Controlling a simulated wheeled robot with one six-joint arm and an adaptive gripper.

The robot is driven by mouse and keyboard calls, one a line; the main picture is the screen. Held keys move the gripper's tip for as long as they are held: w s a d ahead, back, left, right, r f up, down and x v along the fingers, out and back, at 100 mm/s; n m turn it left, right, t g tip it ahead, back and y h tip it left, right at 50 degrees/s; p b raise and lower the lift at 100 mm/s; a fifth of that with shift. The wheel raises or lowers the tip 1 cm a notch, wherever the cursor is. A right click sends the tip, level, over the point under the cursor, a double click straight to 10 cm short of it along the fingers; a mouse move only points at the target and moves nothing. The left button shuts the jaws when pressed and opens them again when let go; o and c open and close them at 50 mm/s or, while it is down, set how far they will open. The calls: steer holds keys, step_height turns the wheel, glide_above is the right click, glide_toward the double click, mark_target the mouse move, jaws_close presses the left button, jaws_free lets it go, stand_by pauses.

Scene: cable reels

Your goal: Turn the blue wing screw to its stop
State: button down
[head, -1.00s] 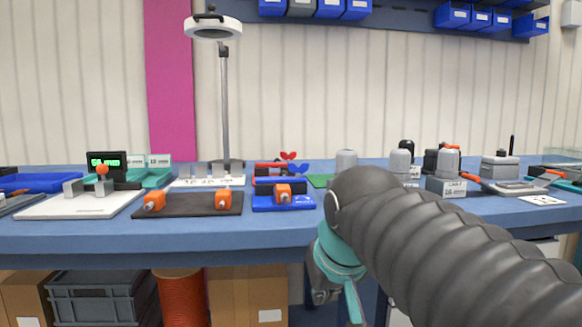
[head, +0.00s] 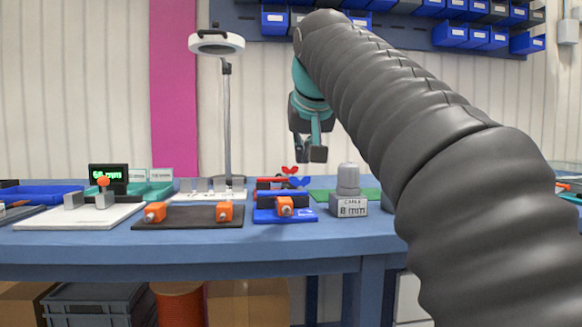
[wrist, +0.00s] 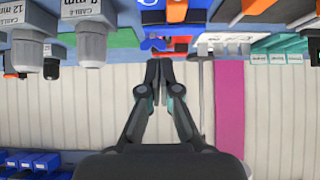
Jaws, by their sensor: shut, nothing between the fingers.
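The blue wing screw (head: 300,182) shows as a pair of blue wings above the blue fixture (head: 267,217) on the bench. It also shows in the wrist view (wrist: 153,44), where the picture is upside down. A red wing screw (head: 289,170) stands just behind it, on a red fixture that is partly hidden. My gripper (head: 312,153) hangs above and slightly right of the blue wings, apart from them. In the wrist view my gripper (wrist: 158,84) has its fingers together, with nothing between them. The lower part of the blue screw is hard to make out.
A grey cable gland on a block labelled 8 mm (head: 352,206) stands right of the blue fixture. A black plate (head: 190,217) with orange clamps lies to its left. A magnifier lamp (head: 216,43) rises behind. The bench's front strip (head: 200,240) is clear.

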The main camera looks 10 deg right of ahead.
mark_target(295, 184)
steer(key=b+x, duration=0.1)
steer(key=x, duration=0.8)
steer(key=shift+f+b, duration=0.2)
steer(key=shift+b, duration=0.15)
steer(key=w, duration=0.3)
steer(key=shift+d+r+p, duration=0.1)
steer(key=shift+d+p, duration=0.15)
steer(key=shift+p, duration=0.05)
steer(key=shift+w, duration=0.55)
steer(key=shift+d, duration=0.1)
steer(key=shift+m+h+p, duration=0.3)
steer(key=shift+p, duration=0.05)
